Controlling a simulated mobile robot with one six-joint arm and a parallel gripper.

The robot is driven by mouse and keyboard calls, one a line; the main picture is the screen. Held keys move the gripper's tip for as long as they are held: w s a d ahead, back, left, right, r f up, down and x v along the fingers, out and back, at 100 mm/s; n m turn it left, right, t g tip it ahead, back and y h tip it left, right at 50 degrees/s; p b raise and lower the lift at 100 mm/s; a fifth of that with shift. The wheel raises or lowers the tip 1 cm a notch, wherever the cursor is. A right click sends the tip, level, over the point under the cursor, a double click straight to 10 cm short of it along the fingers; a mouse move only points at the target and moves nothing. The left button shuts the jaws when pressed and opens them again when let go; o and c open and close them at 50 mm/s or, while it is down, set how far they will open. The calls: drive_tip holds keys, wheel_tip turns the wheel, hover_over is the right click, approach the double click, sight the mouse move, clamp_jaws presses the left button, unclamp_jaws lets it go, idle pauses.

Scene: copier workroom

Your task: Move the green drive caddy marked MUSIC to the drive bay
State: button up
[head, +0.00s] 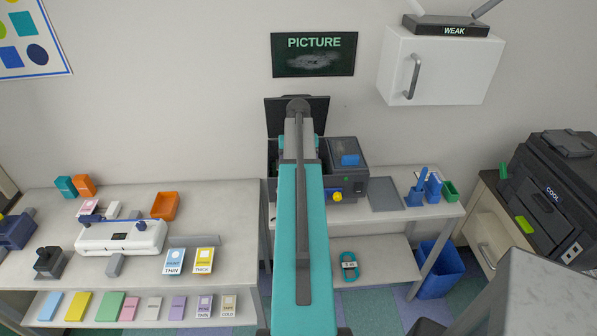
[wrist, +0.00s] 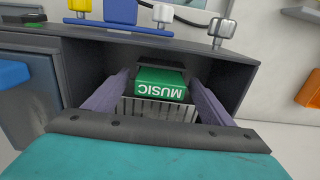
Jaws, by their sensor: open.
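In the wrist view the green caddy marked MUSIC (wrist: 160,85) sits inside a dark open-fronted compartment (wrist: 215,62), its lettering upside down in the picture. A pale slotted metal piece (wrist: 158,110) shows just in front of and below it. My gripper (wrist: 158,78) is open, one finger on each side of the caddy, with visible gaps between fingers and caddy. I cannot tell whether this compartment is the drive bay. In the head view my arm hides the caddy and gripper; a dark box with a raised lid (head: 318,105) shows around the arm.
A dark unit with a blue block (head: 350,160) and yellow knob (head: 337,196) stands right of my arm. A white machine (head: 125,236) and an orange tray (head: 164,205) are on the left table. A grey pad (head: 384,194) lies right.

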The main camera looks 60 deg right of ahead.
wheel_tip(320, 180, up, 14)
drive_tip(key=p, duration=0.5)
drive_tip(key=shift+p, duration=0.4)
drive_tip(key=shift+s+f, duration=0.1)
drive_tip(key=shift+f, duration=0.05)
idle(1.1)
